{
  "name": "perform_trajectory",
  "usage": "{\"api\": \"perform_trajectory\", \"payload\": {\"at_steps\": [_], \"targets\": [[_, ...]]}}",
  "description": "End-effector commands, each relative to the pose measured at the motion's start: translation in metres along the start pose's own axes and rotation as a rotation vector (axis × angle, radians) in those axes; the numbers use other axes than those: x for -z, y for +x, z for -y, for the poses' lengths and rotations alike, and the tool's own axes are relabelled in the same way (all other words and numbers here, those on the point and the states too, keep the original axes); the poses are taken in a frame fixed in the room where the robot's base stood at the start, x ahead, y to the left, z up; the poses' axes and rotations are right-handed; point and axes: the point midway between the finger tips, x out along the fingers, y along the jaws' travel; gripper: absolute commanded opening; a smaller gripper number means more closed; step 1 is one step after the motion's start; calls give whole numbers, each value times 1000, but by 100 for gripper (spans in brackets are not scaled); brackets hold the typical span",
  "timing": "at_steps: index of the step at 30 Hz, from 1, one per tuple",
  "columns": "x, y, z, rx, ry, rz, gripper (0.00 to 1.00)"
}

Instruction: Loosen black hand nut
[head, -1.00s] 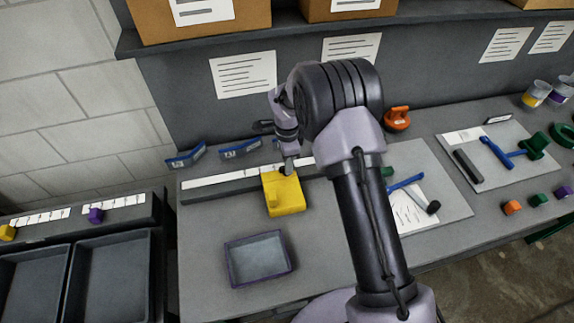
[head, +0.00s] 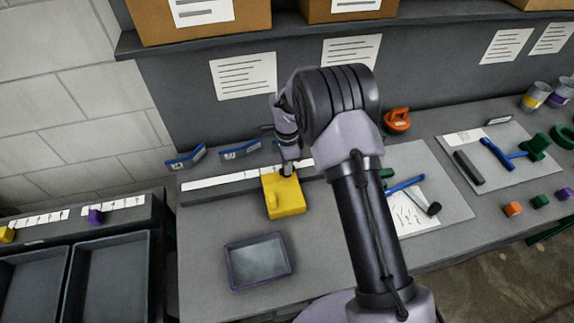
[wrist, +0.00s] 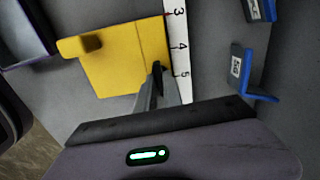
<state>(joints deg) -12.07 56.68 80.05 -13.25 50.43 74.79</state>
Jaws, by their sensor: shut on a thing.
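A yellow block (head: 285,198) sits on the bench against the front of the ruler strip. It also shows in the wrist view (wrist: 115,62), with a small raised yellow knob at one corner. My gripper (head: 287,168) points down at the block's back edge. In the wrist view my gripper (wrist: 157,82) has its fingers closed around the small black hand nut (wrist: 156,67) at the block's edge by the ruler. The fingers hide most of the nut.
A white ruler strip (head: 222,180) runs along a grey rail behind the block. Blue angled label brackets (head: 240,150) stand behind it. A shallow grey tray (head: 259,285) lies in front. A blue-handled tool (head: 405,184) lies on the board to the right.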

Motion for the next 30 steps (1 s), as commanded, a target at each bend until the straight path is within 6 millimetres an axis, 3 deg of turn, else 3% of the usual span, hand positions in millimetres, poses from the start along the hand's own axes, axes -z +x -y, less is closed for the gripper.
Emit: {"api": "perform_trajectory", "payload": {"at_steps": [8, 30], "targets": [[0, 1, 0, 1, -184, 0, 0], [0, -1, 0, 1, -887, 0, 0]]}}
